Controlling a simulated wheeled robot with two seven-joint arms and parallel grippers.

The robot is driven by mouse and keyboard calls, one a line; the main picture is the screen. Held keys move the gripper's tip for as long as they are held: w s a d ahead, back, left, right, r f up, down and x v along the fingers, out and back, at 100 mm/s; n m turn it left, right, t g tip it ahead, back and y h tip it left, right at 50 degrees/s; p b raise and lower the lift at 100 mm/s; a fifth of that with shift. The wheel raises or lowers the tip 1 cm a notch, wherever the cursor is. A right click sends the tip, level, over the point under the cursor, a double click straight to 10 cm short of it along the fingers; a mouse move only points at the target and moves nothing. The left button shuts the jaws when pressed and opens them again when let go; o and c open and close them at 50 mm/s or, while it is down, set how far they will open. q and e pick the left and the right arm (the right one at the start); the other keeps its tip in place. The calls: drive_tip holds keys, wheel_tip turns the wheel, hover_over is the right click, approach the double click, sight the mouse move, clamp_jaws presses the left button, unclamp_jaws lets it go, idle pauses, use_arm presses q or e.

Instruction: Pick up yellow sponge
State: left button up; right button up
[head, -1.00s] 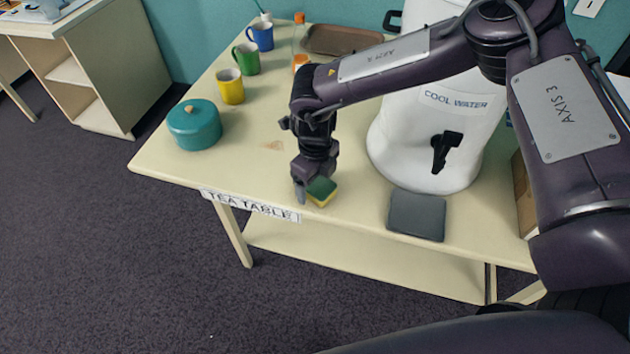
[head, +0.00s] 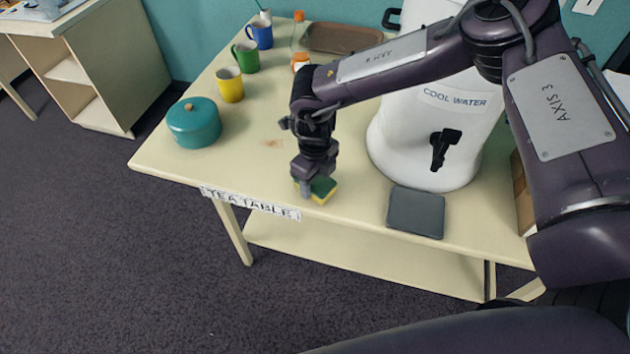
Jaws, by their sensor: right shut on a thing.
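The yellow sponge (head: 322,197) has a green top layer and sits at the front edge of the tea table (head: 260,120), above the right end of its label. My right gripper (head: 307,188) points down over the sponge, its fingers shut on it. Part of the sponge is hidden behind the fingers. I cannot tell whether the sponge touches the table or is slightly raised. My left gripper is not in view.
A dark grey square pad (head: 416,213) lies right of the sponge. A white water dispenser (head: 425,130) stands behind it. A teal lidded pot (head: 194,123) and yellow (head: 230,85), green (head: 246,57) and blue (head: 260,36) mugs stand left. The table between is clear.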

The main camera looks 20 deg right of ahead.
wheel_tip(320, 180, up, 20)
drive_tip(key=b, duration=0.4)
drive_tip(key=o, duration=0.5)
drive_tip(key=c, duration=0.4)
